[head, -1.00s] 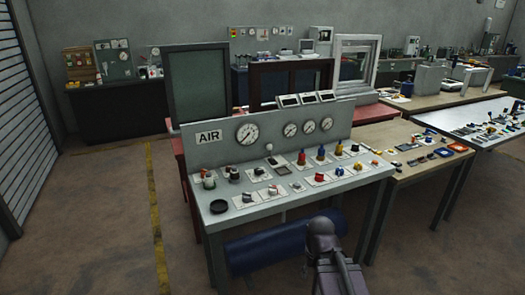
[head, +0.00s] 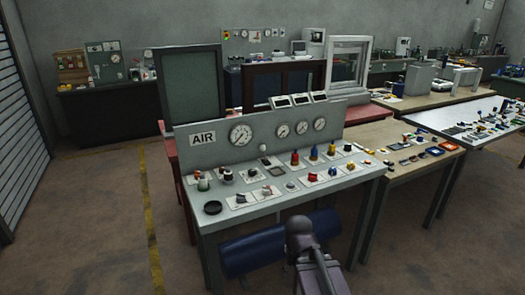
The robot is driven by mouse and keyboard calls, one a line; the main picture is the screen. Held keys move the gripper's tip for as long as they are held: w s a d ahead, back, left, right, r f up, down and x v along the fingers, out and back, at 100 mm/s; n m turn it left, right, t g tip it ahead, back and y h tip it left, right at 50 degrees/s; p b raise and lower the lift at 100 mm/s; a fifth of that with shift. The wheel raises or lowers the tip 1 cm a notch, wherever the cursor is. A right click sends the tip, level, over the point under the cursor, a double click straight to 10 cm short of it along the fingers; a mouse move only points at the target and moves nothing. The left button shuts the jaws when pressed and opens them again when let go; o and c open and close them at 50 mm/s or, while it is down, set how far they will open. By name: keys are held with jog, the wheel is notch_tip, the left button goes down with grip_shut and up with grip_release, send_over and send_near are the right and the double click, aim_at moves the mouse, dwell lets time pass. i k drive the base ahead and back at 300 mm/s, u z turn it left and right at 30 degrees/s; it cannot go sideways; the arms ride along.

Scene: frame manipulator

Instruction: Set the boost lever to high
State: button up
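The grey AIR console (head: 352,190) stands in the middle of the head view. Its sloped top carries several small knobs and levers on pale plates, among them red, blue and yellow ones (head: 314,152). The labels are too small to read, so I cannot tell which one is the boost lever or how it is set. My arm (head: 308,250) shows at the bottom, in front of the console's front edge. My gripper's fingers cannot be made out, and I see no contact with any control.
A blue cylinder (head: 262,250) lies under the console. Tables with small parts (head: 412,165) stand to the right. Framed panels (head: 190,85) stand behind. The floor to the left (head: 90,210) is clear, with a yellow line.

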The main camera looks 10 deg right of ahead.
aim_at(262, 148)
jog(key=z, duration=0.05)
jog(key=i, duration=1)
jog(key=u, duration=0.05)
